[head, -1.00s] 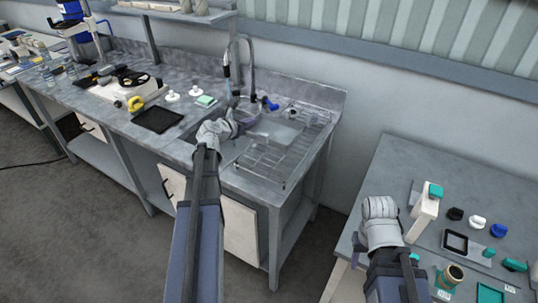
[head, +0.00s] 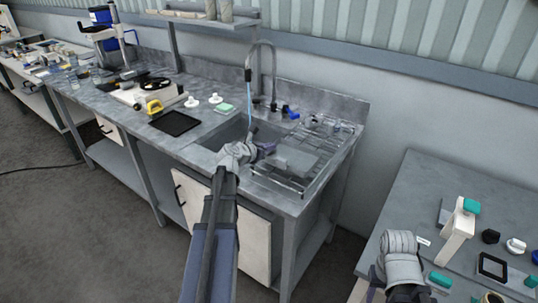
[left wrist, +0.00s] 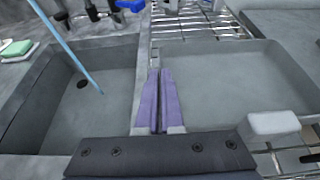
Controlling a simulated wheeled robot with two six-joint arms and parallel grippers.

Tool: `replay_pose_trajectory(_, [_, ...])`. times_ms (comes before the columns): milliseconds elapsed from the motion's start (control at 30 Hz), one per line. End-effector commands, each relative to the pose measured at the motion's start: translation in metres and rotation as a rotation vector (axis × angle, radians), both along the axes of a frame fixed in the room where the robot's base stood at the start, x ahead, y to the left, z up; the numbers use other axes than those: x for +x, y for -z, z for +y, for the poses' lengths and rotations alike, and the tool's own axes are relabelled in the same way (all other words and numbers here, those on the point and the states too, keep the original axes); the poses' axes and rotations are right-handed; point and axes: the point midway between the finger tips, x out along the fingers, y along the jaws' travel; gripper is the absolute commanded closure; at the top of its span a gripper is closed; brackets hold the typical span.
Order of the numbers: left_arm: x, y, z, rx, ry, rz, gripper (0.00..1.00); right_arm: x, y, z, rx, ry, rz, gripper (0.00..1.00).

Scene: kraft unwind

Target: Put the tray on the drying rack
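A shallow grey tray (head: 297,160) is over the wire drying rack (head: 322,150), right of the sink. In the left wrist view the tray (left wrist: 235,80) looks level, with rack wires showing behind and below it. I cannot tell whether it rests on the wires or hangs just above. My left gripper (head: 268,150) reaches in from the sink side. In the left wrist view its purple fingers (left wrist: 161,78) are closed together at the tray's near left wall, apparently pinching it. My right gripper (head: 378,280) is above the right-hand table; its fingers are hardly visible.
A blue water stream (head: 249,112) falls from the faucet (head: 262,48) into the sink (head: 222,138). A black tray (head: 175,123) and a green sponge (head: 224,108) lie left of the sink. Small glassware stands at the rack's back. The right table (head: 440,190) holds several small items.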

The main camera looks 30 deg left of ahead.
Motion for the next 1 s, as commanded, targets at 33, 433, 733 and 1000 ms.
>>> replay_pose_trajectory(33, [0.0001,0.0105,0.0,-0.001,0.0,-0.001,1.0,0.0,0.0107,0.0,0.0,0.0,0.0,0.53])
replay_pose_trajectory(433, [0.0001,0.0121,-0.0001,-0.001,0.0,-0.001,1.0,0.0,0.0123,0.0,0.0,0.0,0.0,0.53])
replay_pose_trajectory(733, [0.0,0.012,-0.0001,0.0,0.0,0.0,0.68,0.0,0.012,0.0001,0.0,0.0,0.0,0.53])
replay_pose_trajectory(1000, [0.0,0.0109,0.0,0.0,0.0,0.0,0.67,0.0,0.011,-0.0001,0.0,0.0,0.0,0.53])
